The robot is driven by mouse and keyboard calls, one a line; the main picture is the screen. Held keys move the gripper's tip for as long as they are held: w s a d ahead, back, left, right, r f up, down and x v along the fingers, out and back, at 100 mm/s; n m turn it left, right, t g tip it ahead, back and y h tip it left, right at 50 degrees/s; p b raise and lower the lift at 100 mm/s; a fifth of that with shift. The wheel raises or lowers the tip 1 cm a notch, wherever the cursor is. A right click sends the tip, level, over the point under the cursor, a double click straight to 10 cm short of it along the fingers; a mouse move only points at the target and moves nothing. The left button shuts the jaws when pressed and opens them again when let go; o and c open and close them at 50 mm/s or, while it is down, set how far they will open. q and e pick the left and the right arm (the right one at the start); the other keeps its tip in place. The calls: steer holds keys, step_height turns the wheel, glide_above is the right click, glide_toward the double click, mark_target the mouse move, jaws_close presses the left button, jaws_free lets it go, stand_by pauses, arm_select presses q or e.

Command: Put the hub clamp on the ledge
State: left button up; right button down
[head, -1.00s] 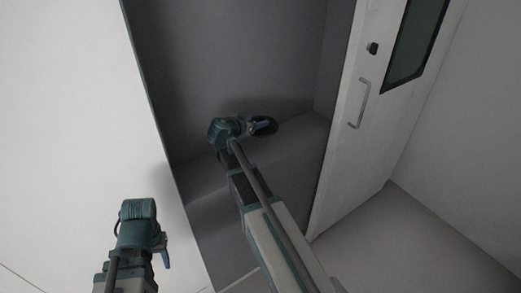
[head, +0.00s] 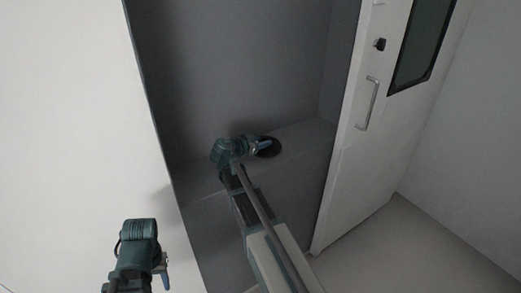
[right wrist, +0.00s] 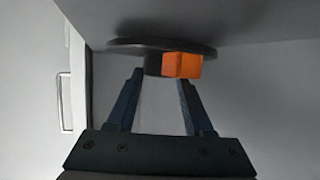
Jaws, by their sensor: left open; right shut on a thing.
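The hub clamp is a dark round disc (head: 269,148) with a short hub; in the right wrist view it shows as a flat dark disc (right wrist: 128,46) with an orange block (right wrist: 182,66) on it. My right gripper (head: 258,146) is shut on its hub, between the two fingertips (right wrist: 158,80). The ledge (head: 297,163) is the grey surface inside the recess. The disc is at or close above it; I cannot tell whether they touch. My left gripper (head: 163,272) is open and empty, low in front of the white wall.
A white door (head: 347,170) with a handle (head: 367,103) and a dark window stands open right of the recess. A white wall (head: 70,110) bounds it on the left. Bare floor (head: 390,255) lies at the lower right.

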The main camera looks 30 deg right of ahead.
steer(key=shift+f, duration=0.75)
arm_select(q)
steer(key=shift+f, duration=0.6)
arm_select(e)
steer(key=shift+r, duration=0.15)
arm_select(q)
steer(key=shift+f, duration=0.1)
arm_select(e)
steer(key=shift+c, duration=1.5)
jaws_free()
